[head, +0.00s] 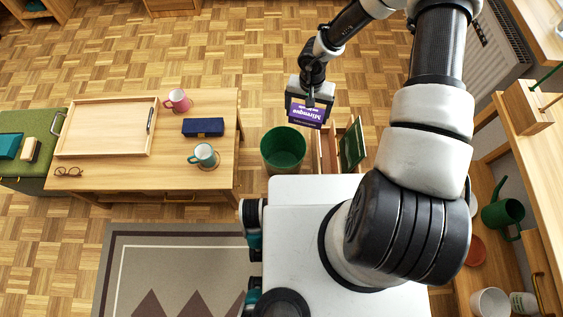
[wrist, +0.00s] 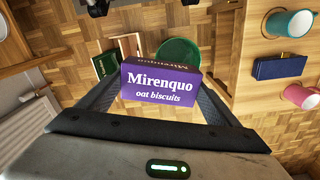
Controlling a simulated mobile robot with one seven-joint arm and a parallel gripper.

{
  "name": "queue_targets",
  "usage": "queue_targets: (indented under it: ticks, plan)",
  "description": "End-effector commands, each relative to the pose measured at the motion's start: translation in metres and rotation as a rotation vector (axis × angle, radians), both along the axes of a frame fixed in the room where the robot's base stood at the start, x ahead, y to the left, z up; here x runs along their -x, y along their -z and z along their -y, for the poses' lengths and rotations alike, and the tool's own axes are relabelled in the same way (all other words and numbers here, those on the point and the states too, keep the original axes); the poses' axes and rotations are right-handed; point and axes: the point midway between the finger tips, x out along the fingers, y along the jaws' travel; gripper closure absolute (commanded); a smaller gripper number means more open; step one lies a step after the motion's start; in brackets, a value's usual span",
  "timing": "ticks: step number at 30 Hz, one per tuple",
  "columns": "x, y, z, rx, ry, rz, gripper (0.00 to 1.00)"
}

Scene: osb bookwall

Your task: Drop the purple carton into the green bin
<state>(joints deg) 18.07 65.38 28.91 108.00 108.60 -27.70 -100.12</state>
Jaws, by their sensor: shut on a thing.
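The purple carton (wrist: 161,84), labelled "Mirenquo oat biscuits", is between the fingers of my gripper (wrist: 158,98) in the wrist view. In the head view my gripper (head: 308,98) is shut on the purple carton (head: 306,114) and holds it in the air. The green bin (head: 283,150) stands on the floor, nearer to my base and a little left of the carton in the head view. In the wrist view the green bin (wrist: 180,53) shows behind the carton, which hides part of it. The bin's visible inside looks empty.
A low wooden table (head: 218,160) left of the bin bears a tray (head: 142,107), a pink mug (head: 178,101), a dark blue box (head: 203,127), a teal mug (head: 203,156) and glasses (head: 69,171). A wooden crate (head: 323,152) with a green book (head: 352,143) stands right of the bin.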

Motion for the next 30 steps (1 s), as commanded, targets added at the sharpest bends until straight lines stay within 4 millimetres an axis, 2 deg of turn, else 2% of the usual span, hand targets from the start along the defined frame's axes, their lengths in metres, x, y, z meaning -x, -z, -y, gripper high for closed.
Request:
queue_targets:
  ticks: [1,3,9,12,16,23,30]
  plan:
    - [-0.007,0.048,-0.008,0.003,0.026,-0.001,0.36]
    - [-0.017,0.088,-0.016,0.002,0.073,0.0,0.36]
    - [-0.045,0.193,-0.036,0.0,0.179,0.0,0.36]
    - [-0.058,0.23,-0.044,0.0,0.212,0.0,0.36]
    - [-0.069,0.259,-0.051,-0.001,0.234,0.001,0.36]
    - [-0.075,0.279,-0.056,-0.001,0.244,-0.002,0.36]
    - [-0.075,0.307,-0.056,-0.002,0.243,0.0,0.36]
